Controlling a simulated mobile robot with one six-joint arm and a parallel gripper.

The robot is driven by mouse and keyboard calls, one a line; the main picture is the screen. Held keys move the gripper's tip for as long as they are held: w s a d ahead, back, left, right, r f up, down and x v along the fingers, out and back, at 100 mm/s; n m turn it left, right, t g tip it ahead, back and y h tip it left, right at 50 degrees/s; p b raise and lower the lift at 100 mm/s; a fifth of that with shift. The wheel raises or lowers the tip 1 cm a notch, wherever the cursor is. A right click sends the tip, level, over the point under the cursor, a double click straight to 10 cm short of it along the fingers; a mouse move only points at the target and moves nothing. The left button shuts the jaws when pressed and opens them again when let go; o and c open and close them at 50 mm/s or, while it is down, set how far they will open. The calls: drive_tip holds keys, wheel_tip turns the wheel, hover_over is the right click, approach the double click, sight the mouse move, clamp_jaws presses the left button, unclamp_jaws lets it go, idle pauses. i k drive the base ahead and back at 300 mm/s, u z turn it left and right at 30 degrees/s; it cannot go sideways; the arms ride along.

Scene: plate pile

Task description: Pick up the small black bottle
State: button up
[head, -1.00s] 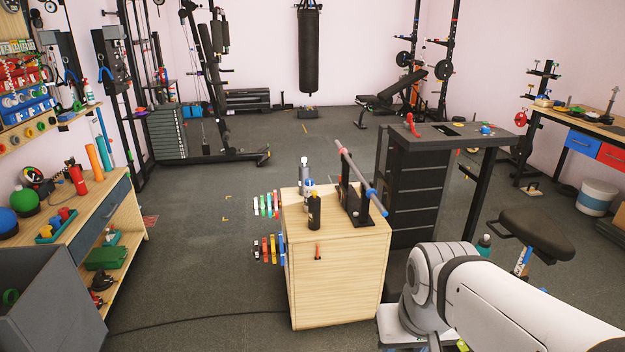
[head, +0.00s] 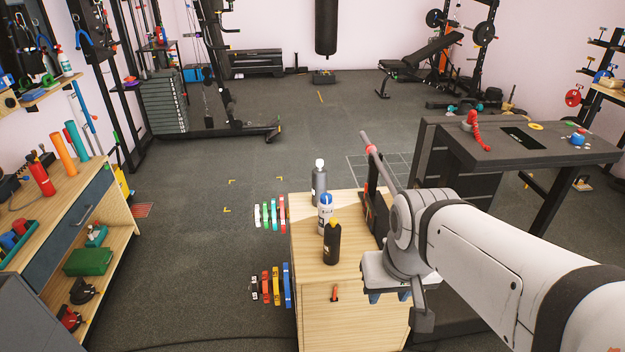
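The small black bottle (head: 332,243) has a yellow cap and stands upright near the front of a wooden cabinet top (head: 310,262). A white bottle with a blue cap (head: 325,213) stands just behind it. My gripper (head: 388,298) points down to the right of the black bottle, in front of it in the picture and apart from it. Its two blue fingertips show with a gap between them and nothing visible in the gap. The gripper's upper part hides the right side of the cabinet top.
A grey bottle with a white cap (head: 319,184) stands behind the white one. A stand with a bar (head: 375,212) is right of the bottles, partly behind my arm. A dark table (head: 560,150) is further right.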

sight(332, 240)
drive_tip(key=u, duration=0.05)
drive_tip(key=i, duration=0.95)
drive_tip(key=u, duration=0.1)
